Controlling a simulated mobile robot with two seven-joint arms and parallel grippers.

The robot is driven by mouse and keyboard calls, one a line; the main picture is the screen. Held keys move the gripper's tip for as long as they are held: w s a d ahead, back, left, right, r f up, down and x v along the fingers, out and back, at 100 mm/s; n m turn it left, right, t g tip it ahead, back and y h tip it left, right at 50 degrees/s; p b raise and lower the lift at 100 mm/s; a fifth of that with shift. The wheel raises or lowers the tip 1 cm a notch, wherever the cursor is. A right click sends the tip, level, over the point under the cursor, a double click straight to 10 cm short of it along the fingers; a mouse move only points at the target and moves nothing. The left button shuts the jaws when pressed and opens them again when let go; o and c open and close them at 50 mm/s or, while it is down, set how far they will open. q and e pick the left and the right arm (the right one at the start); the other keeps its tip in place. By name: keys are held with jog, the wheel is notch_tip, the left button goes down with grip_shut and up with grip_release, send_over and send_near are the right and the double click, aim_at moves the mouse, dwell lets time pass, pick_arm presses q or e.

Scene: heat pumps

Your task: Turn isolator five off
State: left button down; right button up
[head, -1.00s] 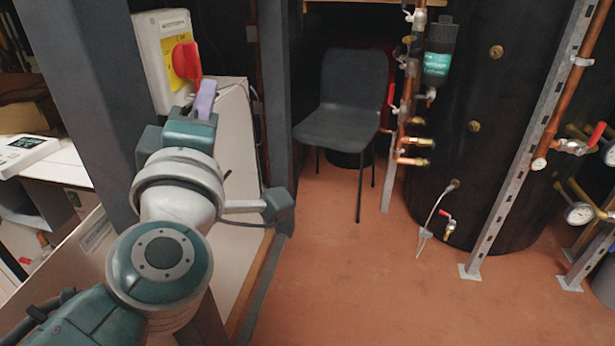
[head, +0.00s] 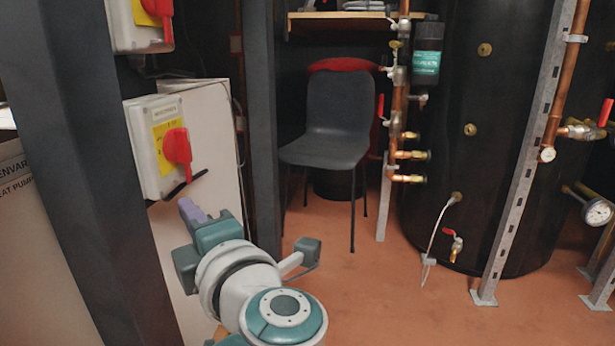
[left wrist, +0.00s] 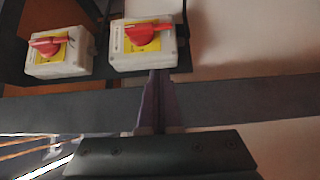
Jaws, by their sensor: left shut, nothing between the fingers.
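A pale grey isolator box (head: 143,160) with a yellow plate and red rotary handle (head: 177,148) is mounted beside a dark post at left in the head view. A second similar isolator (head: 126,25) sits above it, cut by the top edge. Their labels are too small to read surely. My left gripper (head: 188,207) has purple fingers, shut and empty, just below the lower box. A short dark bar shows between them. In the left wrist view, the shut fingers (left wrist: 159,85) point at the right-hand isolator (left wrist: 122,60); another isolator (left wrist: 45,68) is at left. My right gripper is out of view.
Dark posts (head: 92,150) stand close to the left arm. A pale panel (head: 215,125) is behind the isolators. A dark chair (head: 335,115), copper pipes (head: 397,110) and a large black tank (head: 490,130) stand at back. Open reddish floor (head: 390,300) lies at right.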

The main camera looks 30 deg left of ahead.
pick_arm(q)
jog(key=b, duration=0.3)
send_near(183, 156)
jog(key=s+a+f, duration=0.2)
jog(key=a+f, duration=0.1)
jog(key=a, duration=0.2)
jog(key=w+b, duration=0.1)
jog(key=w+a+b, duration=0.1)
jog(key=w, duration=0.1)
jog(key=shift+w+a+r, duration=0.1)
jog(key=shift+w+r, duration=0.05)
jog(key=shift+w, duration=0.15)
jog(key=shift+w+r+b, duration=0.15)
jog(key=shift+w+b, duration=0.2)
jog(key=shift+w, duration=0.05)
jog(key=shift+a, duration=0.1)
